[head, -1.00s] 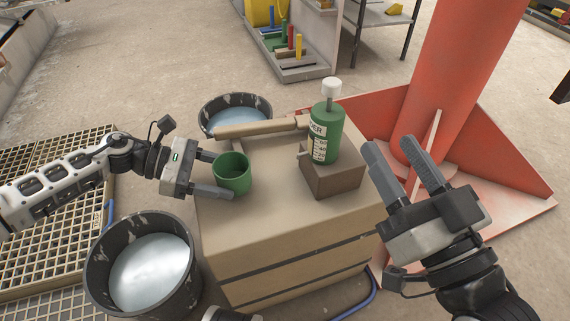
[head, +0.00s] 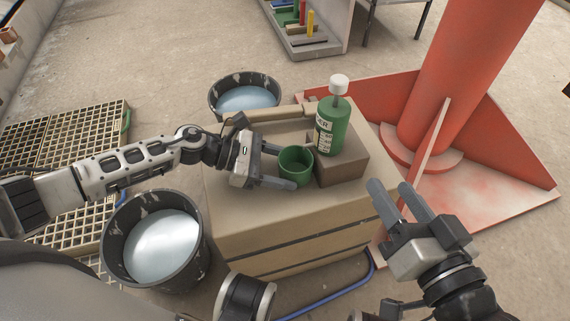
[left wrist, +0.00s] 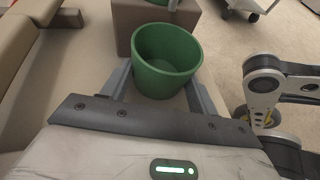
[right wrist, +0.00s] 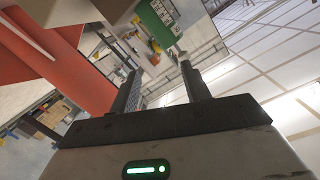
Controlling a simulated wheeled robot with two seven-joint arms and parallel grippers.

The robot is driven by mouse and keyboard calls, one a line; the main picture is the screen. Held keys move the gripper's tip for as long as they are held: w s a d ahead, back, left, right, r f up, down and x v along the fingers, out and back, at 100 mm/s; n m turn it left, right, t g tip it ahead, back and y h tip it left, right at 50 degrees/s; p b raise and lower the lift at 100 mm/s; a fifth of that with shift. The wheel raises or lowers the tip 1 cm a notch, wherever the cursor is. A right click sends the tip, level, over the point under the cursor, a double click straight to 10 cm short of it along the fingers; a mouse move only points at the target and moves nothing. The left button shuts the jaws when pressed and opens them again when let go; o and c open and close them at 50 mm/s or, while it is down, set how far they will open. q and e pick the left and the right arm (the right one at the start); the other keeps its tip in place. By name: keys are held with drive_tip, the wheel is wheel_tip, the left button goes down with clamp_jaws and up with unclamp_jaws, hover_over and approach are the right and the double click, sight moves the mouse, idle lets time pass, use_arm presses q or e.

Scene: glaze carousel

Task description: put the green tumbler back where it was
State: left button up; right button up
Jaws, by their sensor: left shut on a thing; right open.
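The green tumbler (head: 296,164) is upright over the tan box top, just left of the brown block (head: 343,168). My left gripper (head: 283,166) is shut on the tumbler, with a finger on either side of it. In the left wrist view the tumbler (left wrist: 166,62) sits between the two fingers, close to the block. I cannot tell whether its base touches the box top. My right gripper (head: 402,202) is open and empty, to the right of the box.
A green bottle with a white cap (head: 331,125) stands on the brown block. The tan box (head: 300,213) has free top at its front. Buckets of pale liquid stand at its left (head: 157,240) and behind (head: 245,97). A red column (head: 455,90) rises at right.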

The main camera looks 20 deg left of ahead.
use_arm(q)
drive_tip(key=shift+f, duration=0.15)
drive_tip(key=o, duration=1)
drive_tip(key=shift+c, duration=0.2)
use_arm(e)
drive_tip(key=shift+r, duration=0.1)
use_arm(q)
drive_tip(key=shift+r, duration=0.2)
use_arm(e)
drive_tip(key=shift+r, duration=0.15)
use_arm(q)
drive_tip(key=p+v, duration=0.2)
drive_tip(key=v, duration=1)
use_arm(e)
drive_tip(key=shift+s+d+f+n+g+h, duration=0.1)
drive_tip(key=shift+d+f+n+g+h, duration=0.2)
drive_tip(key=shift+f, duration=0.3)
